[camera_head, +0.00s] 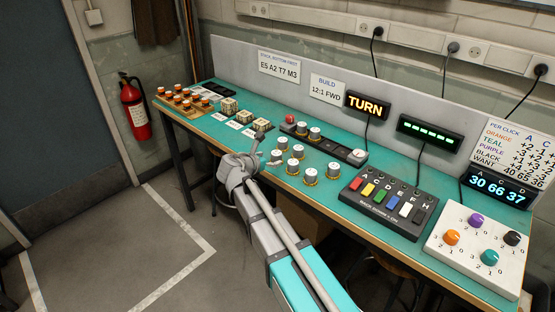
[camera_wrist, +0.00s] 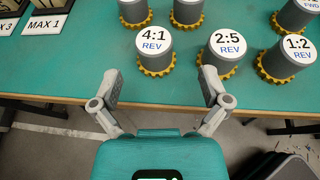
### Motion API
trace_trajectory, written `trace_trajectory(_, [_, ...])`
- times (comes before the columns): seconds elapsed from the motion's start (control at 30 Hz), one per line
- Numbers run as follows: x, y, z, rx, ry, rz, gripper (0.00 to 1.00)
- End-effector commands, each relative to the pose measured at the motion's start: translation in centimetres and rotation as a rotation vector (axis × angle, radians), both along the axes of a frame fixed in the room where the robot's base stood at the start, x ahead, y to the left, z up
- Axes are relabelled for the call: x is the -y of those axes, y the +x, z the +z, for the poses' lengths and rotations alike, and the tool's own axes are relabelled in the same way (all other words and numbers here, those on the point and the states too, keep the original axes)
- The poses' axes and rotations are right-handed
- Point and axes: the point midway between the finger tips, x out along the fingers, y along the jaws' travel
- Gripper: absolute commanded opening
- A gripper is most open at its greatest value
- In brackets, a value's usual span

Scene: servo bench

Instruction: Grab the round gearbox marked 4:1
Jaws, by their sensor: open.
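The round gearbox marked 4:1 REV (camera_wrist: 154,54) stands upright near the bench's front edge in the wrist view. It has a white top, a grey body and a yellow toothed base. My gripper (camera_wrist: 160,86) is open and empty, its two fingers spread at the near side of this gearbox, apart from it. In the head view my gripper (camera_head: 250,164) is at the bench's front edge, left of the gearbox group; the labels there are too small to read.
A 2:5 REV gearbox (camera_wrist: 224,50) and a 1:2 REV gearbox (camera_wrist: 290,58) stand to the right. More gearboxes (camera_wrist: 187,12) stand behind. A MAX 1 card (camera_wrist: 44,24) lies left. A coloured key box (camera_head: 386,204) and a knob panel (camera_head: 474,262) are farther right.

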Motion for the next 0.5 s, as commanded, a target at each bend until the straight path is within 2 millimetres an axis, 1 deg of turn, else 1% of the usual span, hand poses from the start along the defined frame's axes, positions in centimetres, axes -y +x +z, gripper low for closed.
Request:
trace_trajectory(0.17, [0.3, 1.0, -0.5, 0.0, 0.0, -0.001, 0.96])
trace_trajectory(0.33, [1.0, 2.8, -1.3, 0.0, -0.001, -0.002, 0.96])
trace_trajectory(0.5, [1.9, 4.0, -1.9, 0.0, -0.001, -0.002, 0.96])
